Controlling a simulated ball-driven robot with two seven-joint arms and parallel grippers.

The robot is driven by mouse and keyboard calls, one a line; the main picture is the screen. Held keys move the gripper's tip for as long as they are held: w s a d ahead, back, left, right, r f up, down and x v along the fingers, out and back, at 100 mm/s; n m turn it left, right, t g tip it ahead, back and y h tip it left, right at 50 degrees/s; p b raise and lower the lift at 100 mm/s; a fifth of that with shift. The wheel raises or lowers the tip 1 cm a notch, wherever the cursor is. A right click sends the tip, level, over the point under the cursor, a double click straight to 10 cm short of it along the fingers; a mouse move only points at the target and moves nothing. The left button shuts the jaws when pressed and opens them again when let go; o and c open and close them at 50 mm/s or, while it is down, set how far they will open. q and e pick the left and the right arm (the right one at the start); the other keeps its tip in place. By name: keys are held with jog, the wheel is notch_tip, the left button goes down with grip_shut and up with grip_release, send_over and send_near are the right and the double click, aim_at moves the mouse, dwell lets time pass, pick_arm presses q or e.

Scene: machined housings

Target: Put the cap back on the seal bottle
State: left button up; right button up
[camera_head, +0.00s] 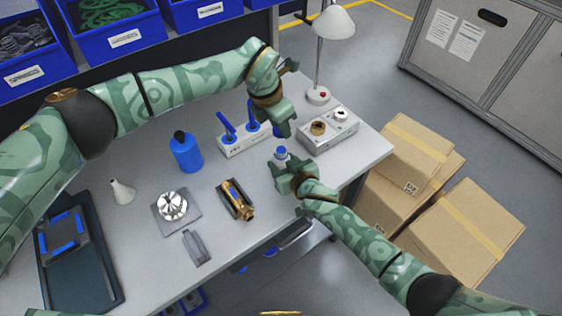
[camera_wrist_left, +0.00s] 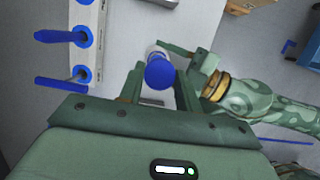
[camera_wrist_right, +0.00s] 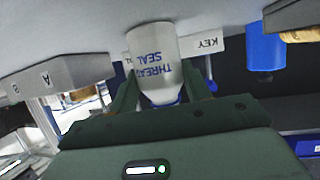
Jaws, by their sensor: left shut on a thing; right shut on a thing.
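The seal bottle (camera_wrist_right: 157,62) is white with blue lettering, which appears upside down in the right wrist view. My right gripper (camera_head: 284,166) is shut around it near the table's right front edge. The blue cap (camera_wrist_left: 160,72) is between my left gripper's fingers in the left wrist view, over the white bottle. Blue also shows above the white of the bottle in the head view (camera_head: 281,150). My left gripper (camera_head: 284,129) comes from behind and is shut on the cap. I cannot tell whether the cap is seated on the bottle's neck, as the fingers hide the join.
A white rack (camera_head: 243,144) with blue-handled tools stands left of the grippers. A grey block (camera_head: 340,138) with brass and silver fittings lies right. A blue bottle (camera_head: 187,153), brass part (camera_head: 236,199) and silver flange (camera_head: 172,206) stand left. A lamp (camera_head: 332,24) rises behind.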

pick_arm(q)
send_over(282, 150)
jog(key=shift+s+a+f, duration=0.1)
jog(key=shift+a+f, duration=0.05)
jog(key=shift+f, duration=1.05)
jog(key=shift+a+f, duration=0.15)
jog(key=shift+f, duration=1.05)
jog(key=shift+f, duration=0.9)
jog(key=shift+f, duration=0.6)
jog(key=m+g, duration=0.1)
jog(key=m, duration=0.3)
jog(key=shift+m+h, duration=0.3)
jog(key=m+g, duration=0.1)
jog(key=m, duration=0.4)
jog(key=shift+w+m+g, duration=0.2)
jog(key=shift+m+g, duration=0.2)
jog(key=o, duration=0.9)
